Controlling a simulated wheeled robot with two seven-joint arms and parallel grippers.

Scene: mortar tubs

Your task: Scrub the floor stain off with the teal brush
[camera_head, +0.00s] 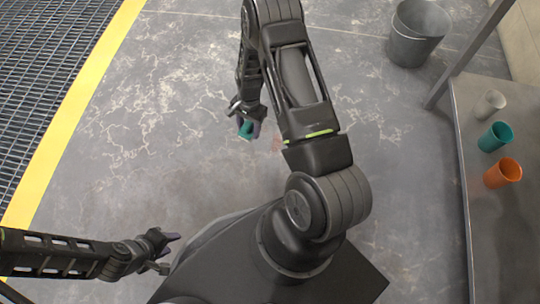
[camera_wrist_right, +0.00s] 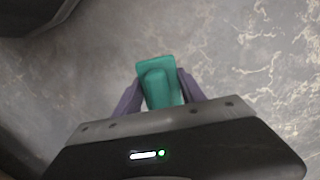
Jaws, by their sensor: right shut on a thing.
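The teal brush (camera_wrist_right: 160,85) sits between the two purple fingers of my right gripper (camera_wrist_right: 162,92) in the right wrist view, and the gripper is shut on it. In the head view the brush (camera_head: 245,130) shows as a small teal piece at the tip of my right gripper (camera_head: 247,122), low over or at the floor; I cannot tell whether it touches. A faint reddish-brown stain (camera_head: 277,143) shows on the floor just right of the brush, partly hidden by my right arm. My left gripper (camera_head: 172,252) is open and empty at the lower left.
A grey bucket (camera_head: 417,35) stands on the floor at the upper right. A metal table (camera_head: 500,220) on the right holds a white cup (camera_head: 490,104), a teal cup (camera_head: 495,137) and an orange cup (camera_head: 503,172). A yellow line (camera_head: 75,110) borders a floor grate (camera_head: 40,70) at left. The middle floor is clear.

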